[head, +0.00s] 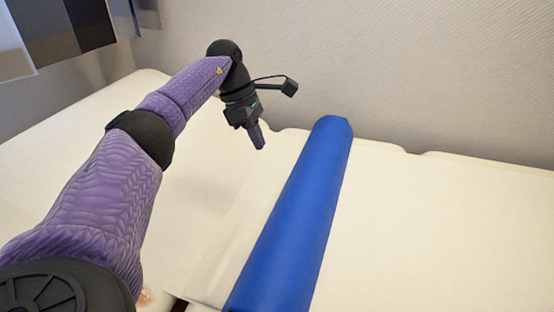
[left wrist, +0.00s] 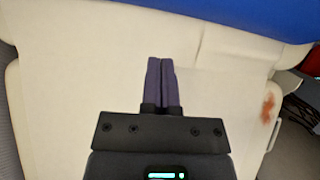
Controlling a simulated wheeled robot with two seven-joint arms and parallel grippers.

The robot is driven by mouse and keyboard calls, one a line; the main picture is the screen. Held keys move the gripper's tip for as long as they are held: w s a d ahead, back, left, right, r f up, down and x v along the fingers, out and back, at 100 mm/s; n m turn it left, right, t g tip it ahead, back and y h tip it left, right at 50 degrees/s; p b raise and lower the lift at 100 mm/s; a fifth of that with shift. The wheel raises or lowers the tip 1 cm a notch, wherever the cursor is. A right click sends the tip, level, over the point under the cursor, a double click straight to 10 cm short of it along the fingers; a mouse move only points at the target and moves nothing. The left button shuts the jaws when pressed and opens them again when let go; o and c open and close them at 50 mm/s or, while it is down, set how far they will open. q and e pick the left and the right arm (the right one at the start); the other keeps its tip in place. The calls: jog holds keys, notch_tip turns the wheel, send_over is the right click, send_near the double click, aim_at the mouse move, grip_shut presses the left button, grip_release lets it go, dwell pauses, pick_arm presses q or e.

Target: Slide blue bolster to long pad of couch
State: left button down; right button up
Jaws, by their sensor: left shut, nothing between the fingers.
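The blue bolster (head: 299,218) lies lengthwise on the cream couch (head: 430,225), its far end close to the back wall. Its near end runs out of the bottom of the head view. In the left wrist view the bolster (left wrist: 240,14) crosses the top edge. My left gripper (head: 260,148) is left of the bolster's far end, apart from it, with its fingers pointing down. The left wrist view shows the two purple fingers (left wrist: 161,62) shut together with nothing between them. A gap of bare couch shows between the fingertips and the bolster. My right gripper is not in view.
A textured wall (head: 400,70) stands behind the couch. Dark and grey hanging panels (head: 65,30) are at the upper left. The couch is bare on both sides of the bolster. A reddish stain (left wrist: 268,108) marks the couch near its edge.

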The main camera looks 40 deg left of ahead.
aim_at(285, 187)
pick_arm(q)
jog(key=shift+g+y, duration=0.3)
jog(key=shift+y, duration=0.2)
jog(key=b+x, duration=0.2)
jog(key=x, duration=0.1)
jog(key=b+x, duration=0.1)
jog(key=x, duration=0.2)
jog(key=a+b+x, duration=0.1)
jog(key=b+x, duration=0.1)
jog(key=x, duration=0.1)
jog(key=shift+s+f+b, duration=0.2)
jog(key=shift+f+b, duration=0.15)
jog(key=d, duration=0.1)
jog(key=w+d, duration=0.1)
jog(key=d+b, duration=0.1)
jog(key=shift+w+r, duration=0.15)
jog(key=shift+w, duration=0.2)
jog(key=shift+w+d, duration=0.1)
jog(key=shift+d, duration=0.15)
jog(key=shift+d+r, duration=0.1)
jog(key=shift+r, duration=0.05)
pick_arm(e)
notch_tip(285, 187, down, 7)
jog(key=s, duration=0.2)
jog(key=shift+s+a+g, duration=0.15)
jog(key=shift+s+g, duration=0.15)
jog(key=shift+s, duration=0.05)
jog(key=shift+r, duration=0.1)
